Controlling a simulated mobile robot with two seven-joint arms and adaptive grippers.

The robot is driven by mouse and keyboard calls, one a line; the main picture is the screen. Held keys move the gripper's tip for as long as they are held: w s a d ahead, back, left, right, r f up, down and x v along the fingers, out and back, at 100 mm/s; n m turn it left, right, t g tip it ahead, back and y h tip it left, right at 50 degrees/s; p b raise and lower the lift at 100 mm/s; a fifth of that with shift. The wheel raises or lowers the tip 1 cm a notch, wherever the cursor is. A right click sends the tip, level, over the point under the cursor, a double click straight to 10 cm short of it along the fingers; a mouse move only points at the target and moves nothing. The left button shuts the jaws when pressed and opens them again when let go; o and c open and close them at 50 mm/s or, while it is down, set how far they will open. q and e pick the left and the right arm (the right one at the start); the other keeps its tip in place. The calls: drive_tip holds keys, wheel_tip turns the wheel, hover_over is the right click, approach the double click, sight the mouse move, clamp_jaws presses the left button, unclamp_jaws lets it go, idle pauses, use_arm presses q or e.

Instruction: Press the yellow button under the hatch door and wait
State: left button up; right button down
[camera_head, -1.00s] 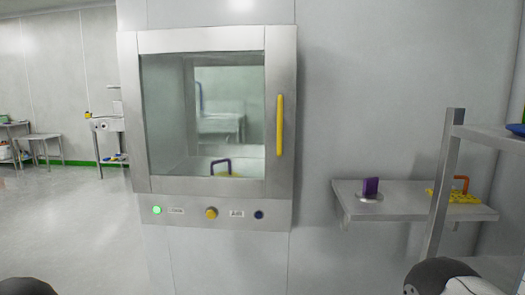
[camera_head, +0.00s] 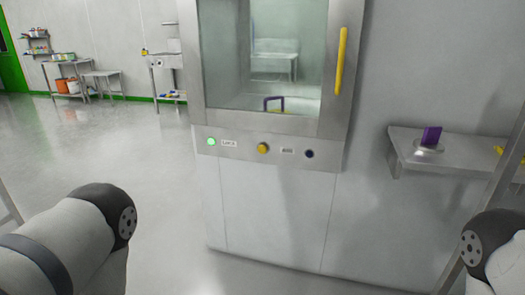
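The hatch door (camera_head: 265,108) is shut, a glass pane in a steel frame with a vertical yellow handle (camera_head: 341,60) on its right. The round yellow button (camera_head: 263,148) sits in the middle of the panel under the door. A lit green light (camera_head: 211,142) is to its left and a dark blue button (camera_head: 309,154) to its right. Parts of my arms show at the lower left and lower right, well apart from the button. Neither gripper is in view.
A steel wall shelf (camera_head: 460,155) with a purple block (camera_head: 431,136) is right of the hatch. A steel upright stands at the right edge. Tables and shelves with small items (camera_head: 65,58) are at the far left. The floor (camera_head: 110,145) in front is clear.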

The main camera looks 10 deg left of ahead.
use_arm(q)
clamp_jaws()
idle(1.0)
